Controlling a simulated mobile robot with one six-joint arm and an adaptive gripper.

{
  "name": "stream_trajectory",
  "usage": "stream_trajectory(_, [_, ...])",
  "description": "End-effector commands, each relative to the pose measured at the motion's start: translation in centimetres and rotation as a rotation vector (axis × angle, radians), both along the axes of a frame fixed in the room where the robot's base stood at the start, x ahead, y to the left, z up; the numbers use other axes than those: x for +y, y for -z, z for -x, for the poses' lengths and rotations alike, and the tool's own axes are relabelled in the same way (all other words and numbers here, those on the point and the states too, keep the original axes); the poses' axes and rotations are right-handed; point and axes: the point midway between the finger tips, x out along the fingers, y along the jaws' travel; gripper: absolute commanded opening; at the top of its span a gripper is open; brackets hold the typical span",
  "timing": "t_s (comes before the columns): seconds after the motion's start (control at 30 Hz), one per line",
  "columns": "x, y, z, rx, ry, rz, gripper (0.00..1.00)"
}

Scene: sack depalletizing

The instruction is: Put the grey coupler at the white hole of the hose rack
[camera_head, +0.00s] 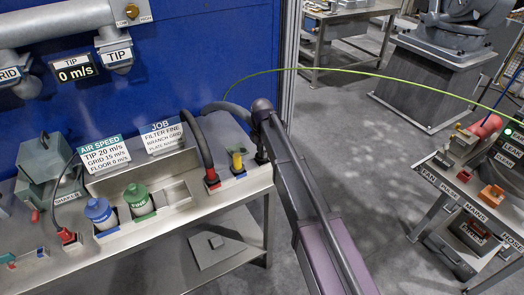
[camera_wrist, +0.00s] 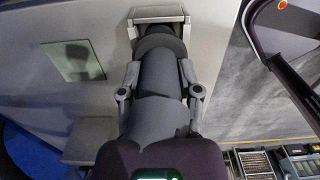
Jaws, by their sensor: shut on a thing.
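My gripper (camera_wrist: 160,70) is shut on a dark grey cylindrical part, which I take for the grey coupler (camera_wrist: 160,82), with one finger on each side. In the wrist view its far end lies at a light grey square-edged bracket (camera_wrist: 160,14); I cannot tell whether it is inside. A grey hose (camera_head: 235,108) runs left from behind the wrist. No white hole can be made out.
The bench (camera_head: 235,190) carries a red-ended hose (camera_head: 211,176), a yellow coupler (camera_head: 237,160), a green bottle-like part (camera_head: 139,199) and a blue one (camera_head: 100,212). A blue wall (camera_head: 200,50) stands behind. A second bench (camera_head: 445,195) stands right, across open floor (camera_head: 340,140).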

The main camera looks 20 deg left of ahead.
Motion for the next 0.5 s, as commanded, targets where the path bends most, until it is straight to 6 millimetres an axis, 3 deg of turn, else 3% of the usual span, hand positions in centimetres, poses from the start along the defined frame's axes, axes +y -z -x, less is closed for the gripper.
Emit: stream_trajectory(0.5, [-0.11,1.07,-0.08,0.000,0.002,0.000,0.03])
